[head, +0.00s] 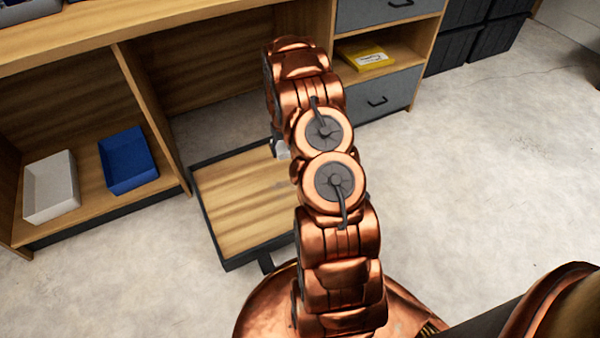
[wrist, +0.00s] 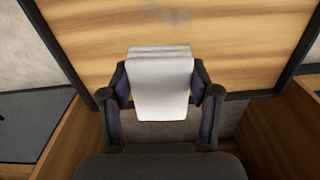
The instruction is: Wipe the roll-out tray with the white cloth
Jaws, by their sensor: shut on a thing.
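The roll-out tray (head: 240,205) is a wooden board with a dark rim, low over the floor in front of the shelf unit. It fills the upper part of the wrist view (wrist: 230,45). My gripper (wrist: 160,92) is shut on the folded white cloth (wrist: 162,80), which sits between its two fingers near the tray's rim. I cannot tell whether the cloth touches the board. A faint grey smudge (wrist: 170,14) shows on the board beyond the cloth. In the head view my arm hides the gripper and the tray's right part; only a pale bit of cloth (head: 282,150) shows.
A white bin (head: 50,187) and a blue bin (head: 127,160) stand in the left shelf bay. A yellow box (head: 366,57) lies in an open shelf between grey drawers (head: 380,100). Black crates (head: 480,45) stand at the back right. The concrete floor at right is clear.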

